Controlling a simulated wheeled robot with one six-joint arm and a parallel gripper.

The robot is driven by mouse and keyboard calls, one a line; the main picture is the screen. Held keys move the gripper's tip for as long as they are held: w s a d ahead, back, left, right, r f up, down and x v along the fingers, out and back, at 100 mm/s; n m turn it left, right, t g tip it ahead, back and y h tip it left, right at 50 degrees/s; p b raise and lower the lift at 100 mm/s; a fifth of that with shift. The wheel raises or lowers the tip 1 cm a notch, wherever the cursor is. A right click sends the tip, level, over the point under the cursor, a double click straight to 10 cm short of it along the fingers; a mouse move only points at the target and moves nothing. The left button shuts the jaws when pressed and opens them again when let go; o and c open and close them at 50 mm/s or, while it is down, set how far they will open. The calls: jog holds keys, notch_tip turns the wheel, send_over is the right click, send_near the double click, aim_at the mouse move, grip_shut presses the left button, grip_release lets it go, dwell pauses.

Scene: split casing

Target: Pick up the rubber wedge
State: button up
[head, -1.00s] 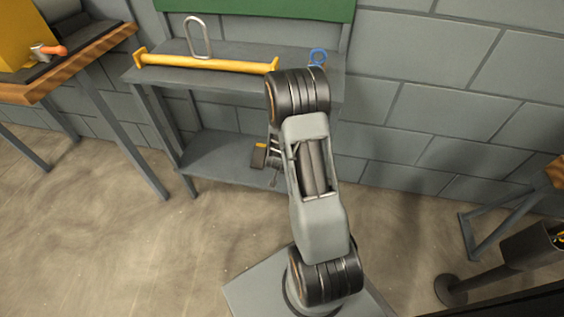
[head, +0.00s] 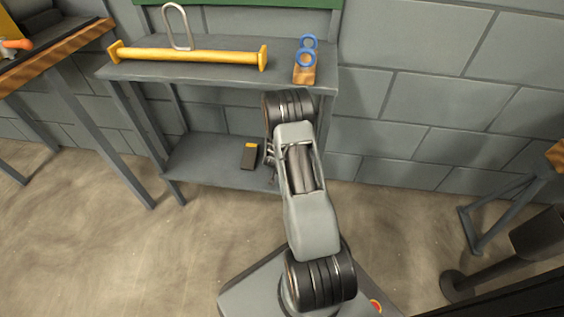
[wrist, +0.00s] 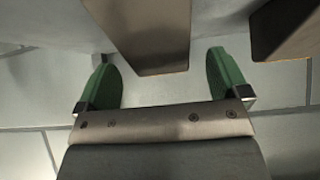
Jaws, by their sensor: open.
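A dark block with a yellow end, which looks like the rubber wedge (head: 249,158), lies on the lower shelf in the head view, just left of my arm. My gripper is mostly hidden behind my arm in that view. In the wrist view my gripper (wrist: 166,82) is open, with its two green fingers wide apart. Two brownish-grey angular shapes show at the top of that view, one partly between the fingers. I cannot tell what they are, or whether the wedge is among them.
The grey shelf unit (head: 215,72) stands against a block wall. Its upper shelf holds a yellow bar (head: 190,57), a metal loop (head: 177,27) and a wooden block (head: 304,75) with blue rings (head: 306,50). A wood-topped bench (head: 60,52) stands at left. The upper shelf overhangs the lower one.

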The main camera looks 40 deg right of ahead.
jog(key=shift+b+x, duration=0.7)
jog(key=shift+x, duration=1.15)
jog(key=c, duration=1.2)
jog(key=shift+r, duration=0.1)
